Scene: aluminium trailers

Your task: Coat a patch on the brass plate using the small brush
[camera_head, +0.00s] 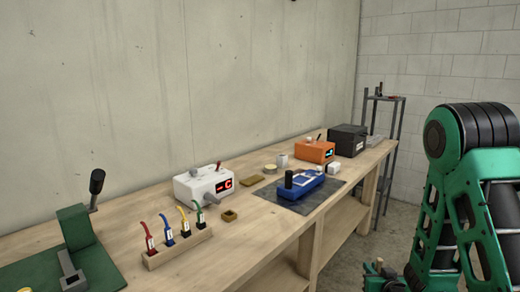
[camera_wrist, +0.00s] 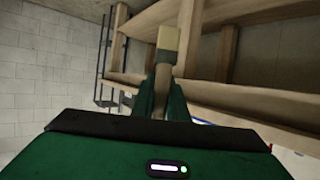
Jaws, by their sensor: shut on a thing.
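My gripper (camera_wrist: 163,92) is shut on the small brush in the wrist view. The brush's handle (camera_wrist: 162,74) is between the green fingers, and its pale, blocky head (camera_wrist: 168,38) points away from the palm. The gripper is off the bench, low at the right, and the brush is apart from the plate. Detail of the gripper in the head view is too small to tell.
The wooden workbench (camera_head: 268,235) runs along the wall. It carries a rack (camera_head: 178,250) of coloured-handled tools, a white box with a red display (camera_head: 203,187), a blue device (camera_head: 300,184) on a dark mat, and an orange box (camera_head: 315,151). Bench legs and shelves are close in the wrist view.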

